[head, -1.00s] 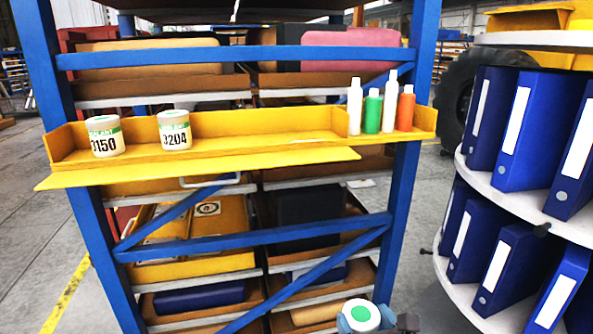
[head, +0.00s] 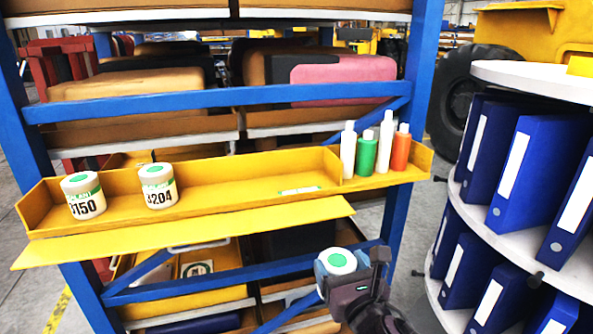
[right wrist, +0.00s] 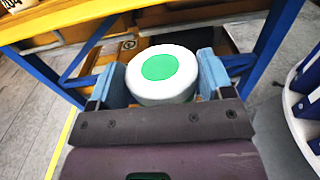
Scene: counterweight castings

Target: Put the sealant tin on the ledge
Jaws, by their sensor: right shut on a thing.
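My right gripper (head: 338,268) is shut on a sealant tin (head: 337,261), a white tin with a green dot on its lid. In the right wrist view the tin (right wrist: 161,76) sits upright between the two blue-padded fingers (right wrist: 162,84). It is held in front of the rack, below and apart from the yellow ledge (head: 240,189). Two like tins stand on the ledge at the left, one marked 3150 (head: 84,197) and one marked 3204 (head: 158,187). The held tin's label is hidden. My left gripper is not in view.
White, green and orange bottles (head: 365,156) stand in the ledge's right compartment, behind a divider. A small pale label (head: 300,190) lies on the ledge. A round shelf with blue binders (head: 533,165) stands close on the right. Blue rack posts (head: 408,150) frame the ledge.

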